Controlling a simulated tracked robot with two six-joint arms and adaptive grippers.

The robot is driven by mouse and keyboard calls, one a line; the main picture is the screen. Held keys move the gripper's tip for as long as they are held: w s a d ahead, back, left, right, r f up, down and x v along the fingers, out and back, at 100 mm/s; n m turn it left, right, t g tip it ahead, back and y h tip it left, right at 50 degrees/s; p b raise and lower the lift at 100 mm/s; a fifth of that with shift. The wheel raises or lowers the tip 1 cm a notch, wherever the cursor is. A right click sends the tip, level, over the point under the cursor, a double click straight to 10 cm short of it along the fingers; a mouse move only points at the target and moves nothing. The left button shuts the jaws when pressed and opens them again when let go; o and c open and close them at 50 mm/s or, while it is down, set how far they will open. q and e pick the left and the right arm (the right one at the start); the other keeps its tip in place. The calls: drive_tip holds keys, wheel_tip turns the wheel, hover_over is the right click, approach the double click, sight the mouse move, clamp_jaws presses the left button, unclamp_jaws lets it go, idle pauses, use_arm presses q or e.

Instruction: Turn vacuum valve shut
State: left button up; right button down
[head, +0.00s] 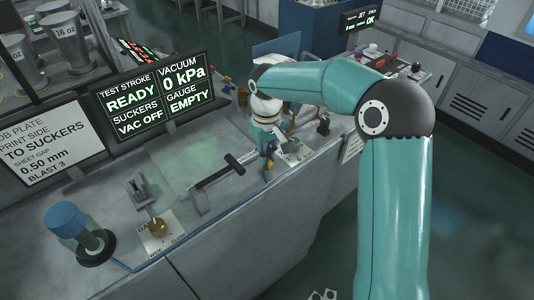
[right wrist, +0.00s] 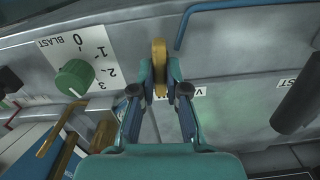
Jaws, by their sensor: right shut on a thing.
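The vacuum valve shows in the right wrist view as a narrow yellow lever (right wrist: 159,55) standing out from the grey bench. A label beginning with "V" (right wrist: 200,91) is beside it, partly covered by a finger. My right gripper (right wrist: 160,88) is shut on the lever, with one finger on each side. In the head view my right gripper (head: 267,158) reaches down to the bench, and I cannot make out the lever there. The display screen (head: 152,93) reads vacuum 0 kPa, suckers VAC OFF, gauge EMPTY, test stroke READY. My left gripper is not in view.
A green blast knob (right wrist: 75,78) on a numbered plate sits left of the gripper in the wrist view. A dark cylindrical handle (right wrist: 298,95) stands to the right.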

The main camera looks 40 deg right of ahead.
drive_tip(key=shift+n, duration=0.5)
drive_tip(key=c, duration=1.2)
unclamp_jaws()
wheel_tip(320, 180, up, 12)
drive_tip(key=shift+f, duration=0.1)
